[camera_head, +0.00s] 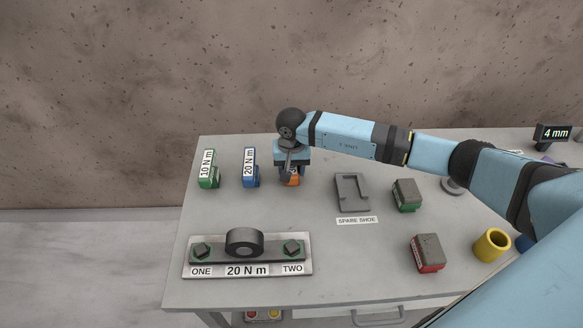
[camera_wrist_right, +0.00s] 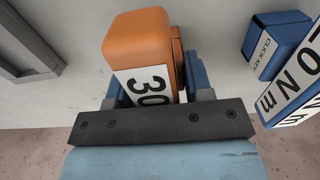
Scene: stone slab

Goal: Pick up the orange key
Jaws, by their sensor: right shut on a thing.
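The orange key (camera_head: 292,181) stands at the back of the grey table, mostly hidden under my right gripper (camera_head: 291,172) in the head view. In the right wrist view the orange key (camera_wrist_right: 138,44) shows a white label reading "30", partly covered by the gripper. My right gripper (camera_wrist_right: 153,92) is shut on the orange key, with a blue finger on each side of it. I cannot tell whether the key is lifted off the table. My left gripper is not in view.
A blue key (camera_head: 250,168) labelled 20 N m stands close left of the gripper, and a green key (camera_head: 208,170) farther left. The spare shoe (camera_head: 352,192) lies to the right. A bolted plate (camera_head: 247,270) is in front. The table's middle is clear.

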